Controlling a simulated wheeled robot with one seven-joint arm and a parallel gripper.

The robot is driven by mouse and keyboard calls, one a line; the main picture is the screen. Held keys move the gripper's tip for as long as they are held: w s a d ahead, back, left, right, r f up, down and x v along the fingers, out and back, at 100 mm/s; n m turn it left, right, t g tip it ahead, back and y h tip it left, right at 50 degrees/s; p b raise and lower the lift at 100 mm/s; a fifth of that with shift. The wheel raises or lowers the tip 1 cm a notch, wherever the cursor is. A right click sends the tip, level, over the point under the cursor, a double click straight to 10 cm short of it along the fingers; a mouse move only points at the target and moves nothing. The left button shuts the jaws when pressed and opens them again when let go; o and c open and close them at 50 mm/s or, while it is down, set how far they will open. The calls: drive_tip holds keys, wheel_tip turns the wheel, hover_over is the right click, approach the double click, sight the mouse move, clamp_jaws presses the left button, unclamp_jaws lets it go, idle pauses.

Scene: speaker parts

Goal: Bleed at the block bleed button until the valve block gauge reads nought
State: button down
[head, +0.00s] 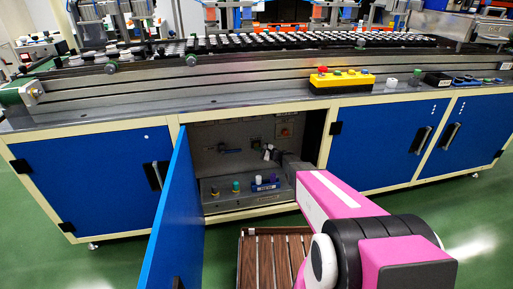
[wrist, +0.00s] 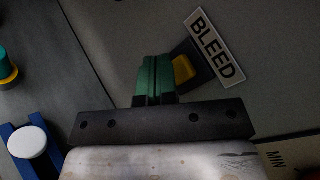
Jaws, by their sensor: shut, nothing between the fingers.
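A yellow button (wrist: 184,69) on a dark base sits beside a white BLEED label (wrist: 215,48) on the grey panel in the wrist view. My gripper (wrist: 153,78) is shut, its green fingertips pressed together with nothing between them. The fingertips are just left of the yellow button in that view; I cannot tell whether they touch it. In the head view my gripper (head: 268,152) is inside the open cabinet, in front of its back panel (head: 205,135). The button is not clear there. I cannot make out a gauge reading in either view.
The open blue door (head: 176,220) stands left of my arm. A blue fixture with a white cap (wrist: 27,142) and a teal-and-yellow knob are left in the wrist view. A cream plate marked MIN (wrist: 276,160) is lower right. A slatted wooden surface (head: 268,262) lies below.

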drive_tip(key=shift+s+d, duration=0.25)
drive_tip(key=shift+s, duration=1)
drive_tip(key=shift+s+d, duration=0.2)
drive_tip(key=shift+s, duration=1)
drive_tip(key=s+d+r+n+g+h, duration=0.1)
drive_tip(key=s+r+n+g+h, duration=0.1)
drive_tip(key=s+n+g, duration=0.45)
drive_tip(key=s+d+r+n+g+h, duration=0.1)
drive_tip(key=s+r+n+h, duration=0.2)
drive_tip(key=s, duration=0.7)
drive_tip(key=s+d+r+n+g+h, duration=0.1)
drive_tip(key=s+d+r+n+h, duration=0.1)
drive_tip(key=s+d+h, duration=0.2)
drive_tip(key=s+d+r+n+g+h, duration=0.1)
drive_tip(key=s+d+r+n+h, duration=0.2)
drive_tip(key=s+d, duration=0.6)
drive_tip(key=shift+s+d+r+h, duration=0.4)
drive_tip(key=shift+s+h, duration=0.1)
drive_tip(key=shift+h, duration=0.7)
